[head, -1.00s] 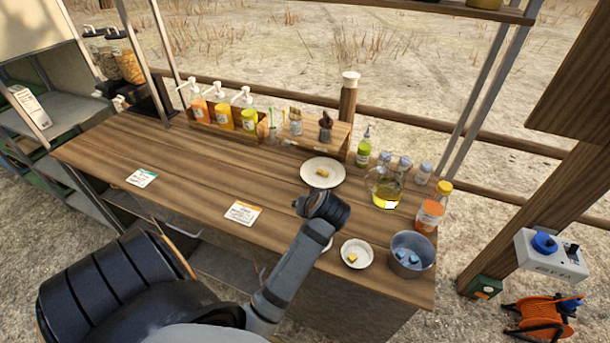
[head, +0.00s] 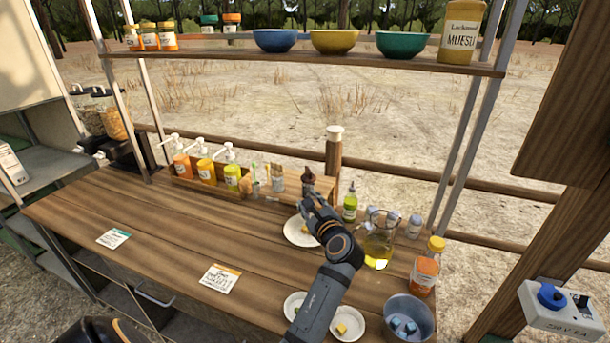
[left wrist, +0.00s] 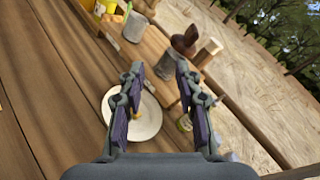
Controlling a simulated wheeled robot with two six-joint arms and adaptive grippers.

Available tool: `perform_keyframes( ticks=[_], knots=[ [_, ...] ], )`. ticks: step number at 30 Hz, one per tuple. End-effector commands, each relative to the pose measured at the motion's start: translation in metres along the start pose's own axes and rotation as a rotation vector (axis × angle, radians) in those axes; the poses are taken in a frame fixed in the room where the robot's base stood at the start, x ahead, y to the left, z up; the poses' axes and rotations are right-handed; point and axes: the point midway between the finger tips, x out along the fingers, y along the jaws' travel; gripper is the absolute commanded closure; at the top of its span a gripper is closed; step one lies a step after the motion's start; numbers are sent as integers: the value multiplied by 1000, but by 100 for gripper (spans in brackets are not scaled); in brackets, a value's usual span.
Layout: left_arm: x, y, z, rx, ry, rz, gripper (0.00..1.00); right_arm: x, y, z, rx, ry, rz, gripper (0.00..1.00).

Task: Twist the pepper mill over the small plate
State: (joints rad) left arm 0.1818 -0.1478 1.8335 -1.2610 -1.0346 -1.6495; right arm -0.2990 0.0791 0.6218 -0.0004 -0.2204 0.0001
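My left gripper (head: 312,203) is above the white plate (head: 291,237) with a yellow piece on it. In the left wrist view its fingers (left wrist: 160,68) are apart with nothing between them; the plate (left wrist: 150,127) is below. A dark brown-topped object with a grey lower part (left wrist: 178,65) stands beyond the fingertips, also in the head view (head: 308,174); I cannot tell whether it is the pepper mill. A small plate (head: 358,331) with a yellow cube is near the front edge, beside another small plate (head: 291,299) partly hidden by my arm. My right gripper is not in view.
An oil jug (head: 379,250), an orange bottle (head: 426,268) and a metal pot (head: 409,318) stand on the right. Pump bottles (head: 206,172) line the back left. A shelf (head: 290,54) crosses above.

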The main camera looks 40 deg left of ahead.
Motion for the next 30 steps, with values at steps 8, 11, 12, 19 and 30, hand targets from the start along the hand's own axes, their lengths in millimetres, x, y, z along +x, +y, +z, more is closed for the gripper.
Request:
perform_keyframes(
  ticks=[8,11,12,19,30],
  knots=[
    [1,-40,5,531,-113,-92,66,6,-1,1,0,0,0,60],
    [1,-42,6,551,-118,-94,66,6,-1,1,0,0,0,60],
    [2,-42,6,551,-119,-94,66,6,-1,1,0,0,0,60],
    [38,-44,6,550,-123,-93,66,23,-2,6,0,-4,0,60],
    [100,-52,12,546,-118,-92,66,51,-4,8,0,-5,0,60]
  ],
)
